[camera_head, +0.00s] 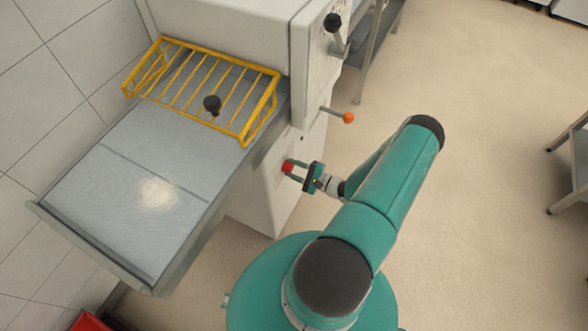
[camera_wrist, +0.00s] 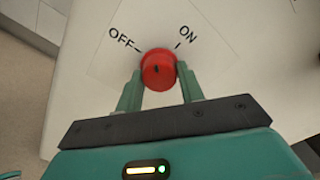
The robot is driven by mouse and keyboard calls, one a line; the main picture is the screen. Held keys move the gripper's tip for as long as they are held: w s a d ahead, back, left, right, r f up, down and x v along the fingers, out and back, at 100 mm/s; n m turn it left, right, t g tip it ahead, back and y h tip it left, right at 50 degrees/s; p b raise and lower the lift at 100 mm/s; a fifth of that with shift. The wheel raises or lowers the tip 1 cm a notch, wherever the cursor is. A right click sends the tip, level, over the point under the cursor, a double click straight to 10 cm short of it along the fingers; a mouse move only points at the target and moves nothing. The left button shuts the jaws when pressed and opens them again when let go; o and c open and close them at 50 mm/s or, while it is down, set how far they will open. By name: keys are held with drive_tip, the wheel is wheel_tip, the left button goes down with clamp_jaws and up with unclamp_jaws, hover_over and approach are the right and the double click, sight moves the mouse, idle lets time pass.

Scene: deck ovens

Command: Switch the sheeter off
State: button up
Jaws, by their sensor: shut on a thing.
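The sheeter (camera_head: 225,30) is a white machine with a grey belt table (camera_head: 110,190) and a yellow wire guard (camera_head: 262,105). On its side is a red round knob (camera_wrist: 159,62), also visible in the head view (camera_head: 288,166). The wrist view shows black OFF and ON labels on the panel, OFF at upper left of the knob and ON at upper right. My gripper (camera_head: 298,172) is at the knob, with one finger on each side, shut on it. A small dark mark shows on the knob's face; which label it points to I cannot tell.
An orange-tipped lever (camera_head: 347,118) sticks out of the sheeter above my gripper. A black-knobbed handle (camera_head: 333,24) is higher up. A metal table stands behind, another at the right edge (camera_head: 572,165). The floor to the right is clear.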

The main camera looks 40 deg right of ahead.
drive_tip(key=shift+n, duration=3.8)
drive_tip(key=o, duration=1)
drive_tip(key=v, duration=1.3)
drive_tip(key=shift+s+d+r, duration=0.1)
drive_tip(key=shift+s, duration=0.3)
